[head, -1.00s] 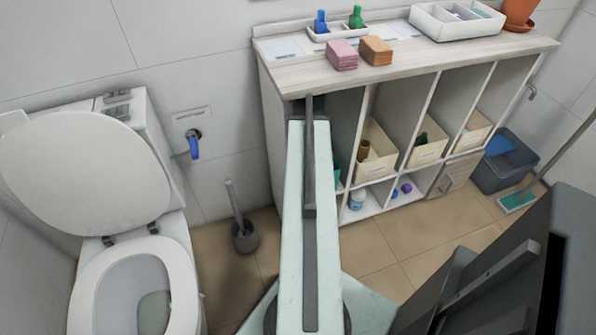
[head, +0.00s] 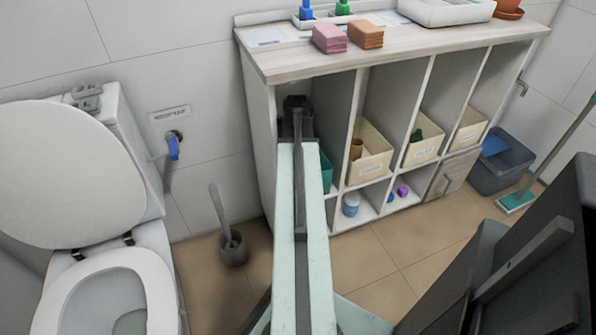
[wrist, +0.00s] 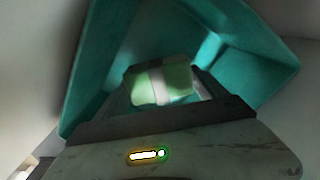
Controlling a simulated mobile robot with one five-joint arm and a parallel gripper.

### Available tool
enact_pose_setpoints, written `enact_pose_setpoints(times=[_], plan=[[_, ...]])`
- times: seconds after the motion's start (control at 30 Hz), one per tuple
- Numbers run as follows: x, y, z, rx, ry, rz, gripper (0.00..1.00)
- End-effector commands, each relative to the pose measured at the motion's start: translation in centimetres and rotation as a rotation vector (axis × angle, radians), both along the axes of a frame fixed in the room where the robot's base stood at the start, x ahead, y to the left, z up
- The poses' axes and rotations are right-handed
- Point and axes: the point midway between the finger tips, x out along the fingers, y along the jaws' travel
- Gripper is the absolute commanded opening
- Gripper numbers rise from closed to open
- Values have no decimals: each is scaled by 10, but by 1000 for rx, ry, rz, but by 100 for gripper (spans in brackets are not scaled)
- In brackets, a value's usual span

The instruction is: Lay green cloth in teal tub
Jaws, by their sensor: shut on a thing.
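The teal tub (head: 326,171) stands in the leftmost compartment of the shelf, mostly hidden behind my arm in the head view. In the wrist view its teal wall (wrist: 95,70) fills much of the picture and surrounds the cloth. The green cloth (wrist: 146,90), folded with a pale band across it, is held at my gripper's tips. My gripper (head: 297,108) is shut on it, at the opening of that compartment. The cloth is inside or just over the tub's mouth; I cannot tell whether it touches the bottom. The head view does not show the cloth.
Cream bins (head: 370,163) stand in compartments to the right. The shelf top (head: 400,50) and compartment dividers are close around my arm. Pink (head: 329,39) and orange (head: 366,35) stacks sit on top. A toilet (head: 110,290) and brush (head: 232,246) are at left.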

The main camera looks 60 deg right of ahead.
Motion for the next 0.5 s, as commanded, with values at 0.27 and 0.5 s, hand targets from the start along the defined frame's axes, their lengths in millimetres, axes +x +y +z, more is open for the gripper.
enact_pose_setpoints(times=[0.27,0.5], plan=[[0,0,-2,0,0,-1,49],[-1,0,-10,0,0,-1,49]])
